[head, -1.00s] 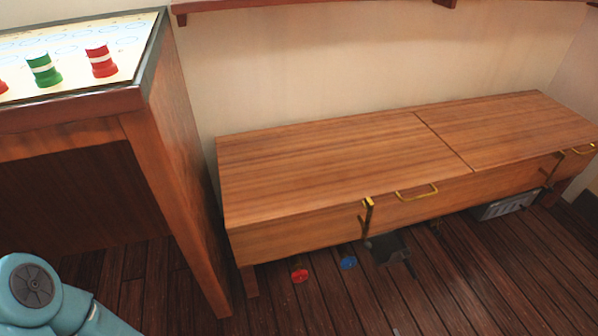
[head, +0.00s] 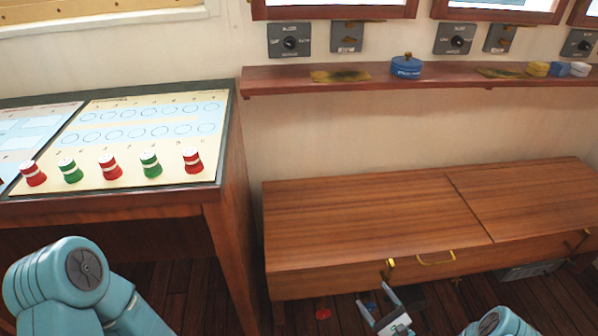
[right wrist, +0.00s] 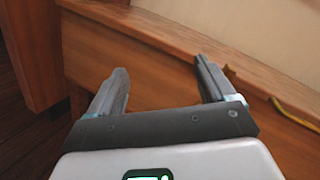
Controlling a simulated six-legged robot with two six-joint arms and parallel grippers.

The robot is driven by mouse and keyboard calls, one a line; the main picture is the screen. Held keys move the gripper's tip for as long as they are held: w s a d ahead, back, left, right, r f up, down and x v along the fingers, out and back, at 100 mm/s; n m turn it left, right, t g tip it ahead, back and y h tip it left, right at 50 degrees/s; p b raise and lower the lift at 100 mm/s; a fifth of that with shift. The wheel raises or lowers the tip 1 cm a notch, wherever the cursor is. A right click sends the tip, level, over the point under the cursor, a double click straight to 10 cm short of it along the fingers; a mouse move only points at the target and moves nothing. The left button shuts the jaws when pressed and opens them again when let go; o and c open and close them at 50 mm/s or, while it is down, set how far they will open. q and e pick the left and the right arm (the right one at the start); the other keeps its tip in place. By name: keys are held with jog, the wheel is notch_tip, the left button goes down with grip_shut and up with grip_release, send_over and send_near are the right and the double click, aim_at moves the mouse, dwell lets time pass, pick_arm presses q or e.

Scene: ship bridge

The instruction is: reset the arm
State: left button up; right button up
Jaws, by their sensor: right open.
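My right gripper (head: 376,297) is at the bottom of the head view, low in front of the wooden bench (head: 370,215). Its arm comes up from the bottom edge. In the right wrist view the gripper (right wrist: 161,67) has its two grey fingers wide apart. Nothing is between them; the bench front (right wrist: 155,78) lies beyond. My left arm shows as a teal link at the lower left of the head view, and its gripper is out of frame.
A chart table (head: 235,215) with red and green striped pieces stands left. A wall shelf (head: 440,92) holds a blue round container (head: 406,67) and small blocks. Brass handles (head: 435,258) stick out from the bench front.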

jog(key=a+r+n+g+h+p, duration=0.1)
jog(key=a+r+n+g+p, duration=0.35)
jog(key=r, duration=0.75)
jog(key=a+r+n+g+p, duration=0.2)
jog(key=a+r+n+p, duration=0.3)
jog(key=a+r+p, duration=0.5)
pick_arm(q)
notch_tip(320, 180, up, 18)
jog(key=s+d+g, duration=0.1)
jog(key=s, duration=0.1)
jog(key=shift+s, duration=0.35)
pick_arm(e)
jog(key=s+d+f+n+g+h, duration=0.1)
jog(key=s+n+g, duration=0.4)
jog(key=s, duration=0.6)
jog(key=s+d+f+n+g+h, duration=0.1)
jog(key=s+d+n+g+h, duration=0.1)
jog(key=s+n+g, duration=0.3)
jog(key=s+n, duration=0.3)
jog(key=s, duration=0.4)
jog(key=shift+s, duration=0.25)
